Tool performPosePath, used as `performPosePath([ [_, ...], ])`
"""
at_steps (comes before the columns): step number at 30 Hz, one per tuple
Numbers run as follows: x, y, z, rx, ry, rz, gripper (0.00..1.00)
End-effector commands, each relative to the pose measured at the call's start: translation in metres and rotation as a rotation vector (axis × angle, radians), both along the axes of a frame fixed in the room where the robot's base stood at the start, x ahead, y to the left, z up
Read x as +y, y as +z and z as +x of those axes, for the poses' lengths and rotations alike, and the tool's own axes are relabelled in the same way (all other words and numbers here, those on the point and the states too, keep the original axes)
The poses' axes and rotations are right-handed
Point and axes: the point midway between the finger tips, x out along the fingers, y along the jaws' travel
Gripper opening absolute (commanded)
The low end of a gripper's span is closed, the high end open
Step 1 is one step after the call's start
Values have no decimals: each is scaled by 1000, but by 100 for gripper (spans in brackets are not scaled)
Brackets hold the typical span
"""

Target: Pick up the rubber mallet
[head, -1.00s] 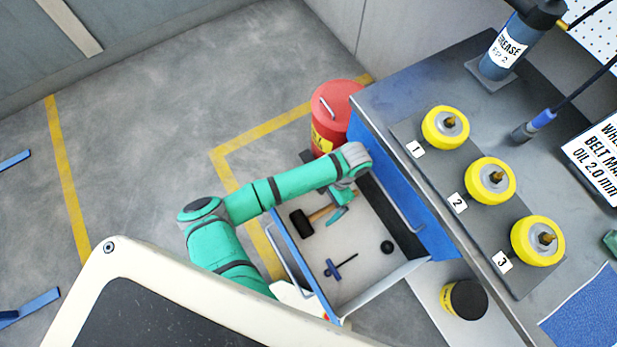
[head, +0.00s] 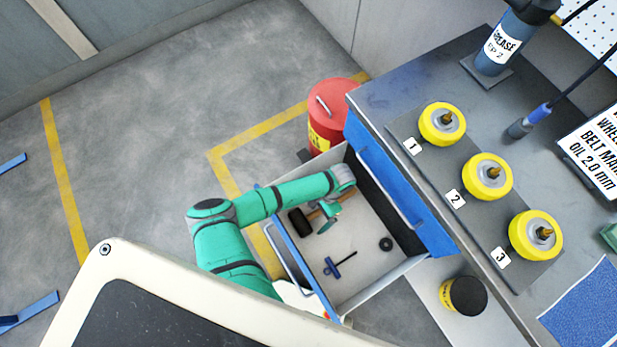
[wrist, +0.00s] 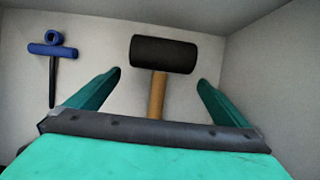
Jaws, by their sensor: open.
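The rubber mallet lies on the floor of the open drawer (head: 372,280). Its black head (head: 300,222) shows just left of my gripper in the head view, and its wooden handle passes under the gripper. In the wrist view the black mallet head (wrist: 164,54) lies ahead of the fingertips, and the wooden handle (wrist: 157,95) runs between the two fingers. My gripper (wrist: 160,80) is open, with one green finger on each side of the handle and neither seen touching it. In the head view my gripper (head: 329,222) is inside the drawer, partly hidden by the arm.
A blue-handled T-shaped tool (head: 340,264) and a small black ring (head: 386,244) also lie in the drawer. The drawer walls stand close around my gripper. A red canister (head: 334,112) stands behind the drawer. The workbench (head: 400,90) with yellow wheels rises at the right.

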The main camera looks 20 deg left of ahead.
Motion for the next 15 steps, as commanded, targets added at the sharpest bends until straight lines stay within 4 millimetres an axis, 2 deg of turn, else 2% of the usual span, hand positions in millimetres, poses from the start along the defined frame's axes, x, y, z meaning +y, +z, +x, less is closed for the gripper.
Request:
performPosePath([
  [3,4,-14,-5,1,0,1,100],
  [6,5,-20,-6,0,0,0,100],
  [14,5,-21,-7,-1,0,-1,100],
  [15,5,-21,-7,-1,0,-1,90],
])
